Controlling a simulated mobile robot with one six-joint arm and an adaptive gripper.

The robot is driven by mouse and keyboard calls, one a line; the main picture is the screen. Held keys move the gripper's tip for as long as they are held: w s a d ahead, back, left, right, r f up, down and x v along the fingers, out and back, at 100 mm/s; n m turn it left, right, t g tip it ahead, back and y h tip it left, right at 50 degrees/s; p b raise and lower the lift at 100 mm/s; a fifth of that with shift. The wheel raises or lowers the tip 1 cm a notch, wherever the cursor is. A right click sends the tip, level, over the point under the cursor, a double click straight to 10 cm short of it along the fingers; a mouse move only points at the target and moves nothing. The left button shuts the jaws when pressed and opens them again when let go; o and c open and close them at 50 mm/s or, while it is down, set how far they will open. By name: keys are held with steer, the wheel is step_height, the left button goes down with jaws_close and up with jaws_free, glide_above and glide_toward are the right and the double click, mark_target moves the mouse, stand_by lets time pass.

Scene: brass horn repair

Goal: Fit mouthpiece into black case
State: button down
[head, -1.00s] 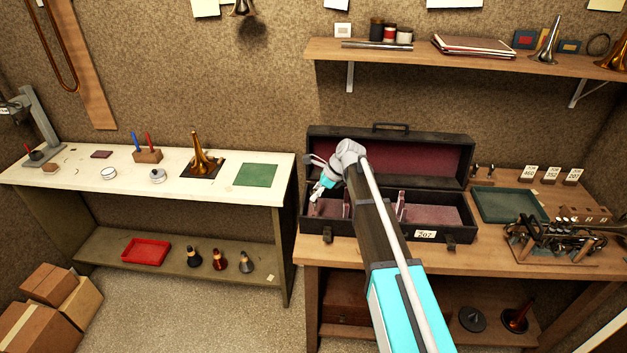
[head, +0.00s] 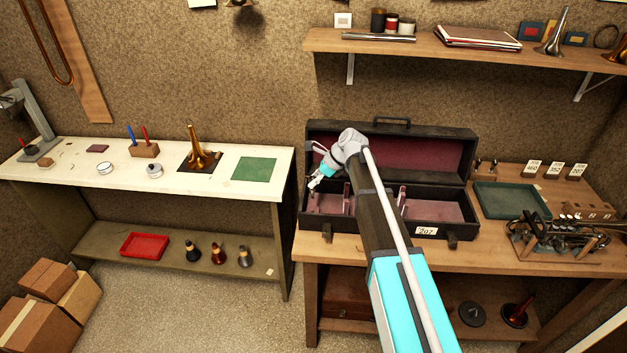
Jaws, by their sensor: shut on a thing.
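The black case (head: 385,229) stands open on the wooden bench at right, its lid (head: 425,158) raised at the back and lined in dark red. Its pink-lined interior has upright dividers (head: 402,196) and a left compartment (head: 325,203). My gripper (head: 314,183) is over the left end of the case, angled down and to the left, above that compartment. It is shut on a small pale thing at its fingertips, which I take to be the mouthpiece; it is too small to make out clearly. My arm hides the middle of the case.
The white-topped bench (head: 225,175) at left holds a brass bell (head: 197,148) and green mat (head: 254,169). Floor shows between the benches.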

mark_target(314, 191)
steer(key=shift+f+b, duration=2.75)
steer(key=shift+f, duration=0.05)
steer(key=shift+a+f+b, duration=0.1)
steer(key=shift+f+b, duration=1.65)
steer(key=shift+f, duration=0.05)
stand_by(0.4)
steer(key=shift+c, duration=1.7)
jaws_free()
steer(key=shift+r, duration=0.2)
step_height(314, 191, up, 9)
steer(key=p, duration=0.9)
